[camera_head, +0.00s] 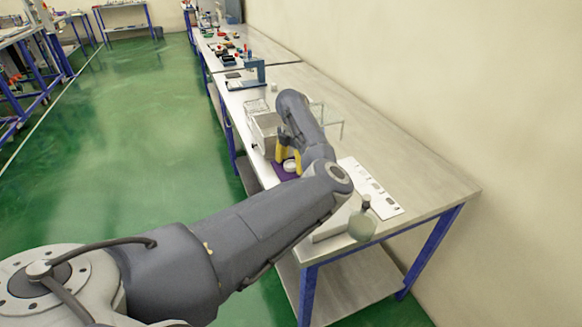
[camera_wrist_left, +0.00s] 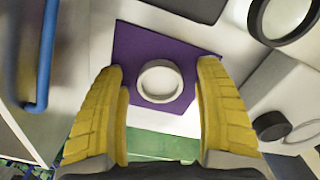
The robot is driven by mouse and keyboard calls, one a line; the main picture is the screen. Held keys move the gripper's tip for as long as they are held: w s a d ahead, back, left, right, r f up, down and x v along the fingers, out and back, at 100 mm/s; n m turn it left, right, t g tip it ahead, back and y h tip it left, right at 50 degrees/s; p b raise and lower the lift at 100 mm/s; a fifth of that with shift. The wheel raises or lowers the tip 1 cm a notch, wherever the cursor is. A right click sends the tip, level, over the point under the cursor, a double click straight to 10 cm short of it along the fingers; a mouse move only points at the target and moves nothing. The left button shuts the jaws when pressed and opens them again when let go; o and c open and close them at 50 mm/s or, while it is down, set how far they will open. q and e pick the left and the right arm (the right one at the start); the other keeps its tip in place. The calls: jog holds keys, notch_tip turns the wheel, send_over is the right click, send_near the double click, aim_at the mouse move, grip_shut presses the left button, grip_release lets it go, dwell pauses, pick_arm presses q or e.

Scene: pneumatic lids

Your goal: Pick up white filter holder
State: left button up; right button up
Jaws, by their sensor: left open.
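The white filter holder (camera_wrist_left: 160,81) is a round white ring lying on a purple mat (camera_wrist_left: 128,50). In the left wrist view it sits near the picture's middle, just beyond the gap between my fingertips. In the head view the filter holder (camera_head: 290,165) and the purple mat (camera_head: 285,175) show small beside my gripper, partly behind my arm. My left gripper (camera_wrist_left: 160,85) has two yellow fingers, spread wide with nothing between them; it also shows in the head view (camera_head: 285,152). My right gripper is not in view.
The long workbench (camera_head: 420,180) runs along the wall. A metal box (camera_head: 264,130) stands near my gripper. A white plate with dark marks (camera_head: 375,187) lies on the bench. A round glass vessel (camera_head: 362,224) stands near the front edge. A blue stand (camera_head: 250,75) is farther back.

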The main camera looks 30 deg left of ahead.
pick_arm(q)
jog(key=shift+c, duration=0.4)
jog(key=c, duration=1)
jog(key=shift+r, duration=0.1)
